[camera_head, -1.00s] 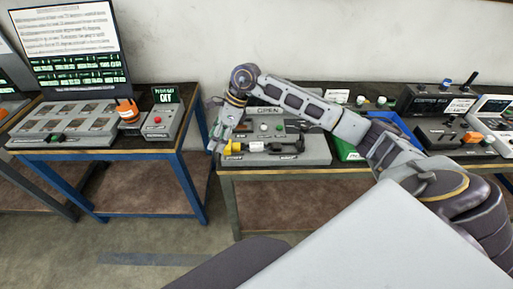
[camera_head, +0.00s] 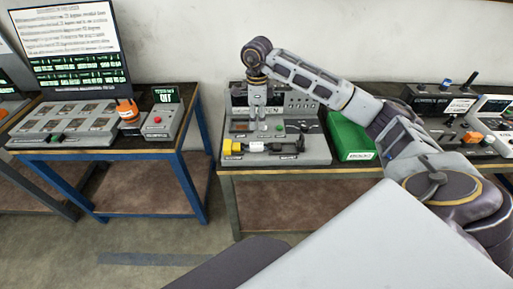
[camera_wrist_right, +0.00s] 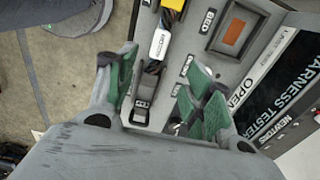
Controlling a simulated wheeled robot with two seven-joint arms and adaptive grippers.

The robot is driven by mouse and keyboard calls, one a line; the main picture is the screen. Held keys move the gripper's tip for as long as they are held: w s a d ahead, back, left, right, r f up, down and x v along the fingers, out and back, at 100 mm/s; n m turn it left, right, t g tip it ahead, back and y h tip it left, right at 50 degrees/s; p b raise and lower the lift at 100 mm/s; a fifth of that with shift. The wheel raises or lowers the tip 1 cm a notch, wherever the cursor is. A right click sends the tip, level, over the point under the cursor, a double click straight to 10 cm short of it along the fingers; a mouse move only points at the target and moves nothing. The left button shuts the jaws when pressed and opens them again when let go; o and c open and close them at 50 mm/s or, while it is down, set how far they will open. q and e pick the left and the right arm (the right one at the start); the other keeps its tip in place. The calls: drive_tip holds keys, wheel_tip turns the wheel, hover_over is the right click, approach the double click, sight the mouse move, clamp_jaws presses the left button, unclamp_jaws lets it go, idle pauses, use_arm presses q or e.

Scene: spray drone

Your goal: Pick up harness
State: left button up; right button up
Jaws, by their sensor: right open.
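The harness lies on the grey tester board. Its yellow connector (camera_head: 233,147) is at the left end, with a white label (camera_head: 257,147) and a dark part (camera_head: 287,147) to the right. In the right wrist view the white label (camera_wrist_right: 159,44), dark wires (camera_wrist_right: 151,74) and black end connector (camera_wrist_right: 142,100) show between the fingers; the yellow end is at the top edge. My right gripper (camera_head: 257,124) points down over the board, just behind the harness. In the wrist view my right gripper (camera_wrist_right: 153,75) is open, with green pads apart and nothing held. My left gripper is out of view.
A green bin (camera_head: 350,137) stands right of the tester board (camera_head: 314,154). A control box (camera_head: 440,101) is farther right. The left table holds an orange item (camera_head: 127,110) and a box with a red button (camera_head: 160,122). Floor shows between the tables.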

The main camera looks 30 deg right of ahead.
hover_over(256, 144)
drive_tip(key=shift+s+d+f+p, duration=0.1)
drive_tip(key=shift+f+p, duration=0.15)
drive_tip(key=shift+f, duration=1.9)
drive_tip(key=shift+d+f+p, duration=0.1)
drive_tip(key=shift+f+p, duration=0.1)
drive_tip(key=shift+f, duration=1.95)
drive_tip(key=shift+f, duration=0.15)
wheel_tip(256, 144, down, 2)
drive_tip(key=shift+a+p, duration=0.1)
drive_tip(key=shift+p, duration=0.4)
drive_tip(key=shift+f, duration=1.45)
drive_tip(key=shift+c, duration=0.4)
clamp_jaws()
drive_tip(key=shift+r, duration=0.1)
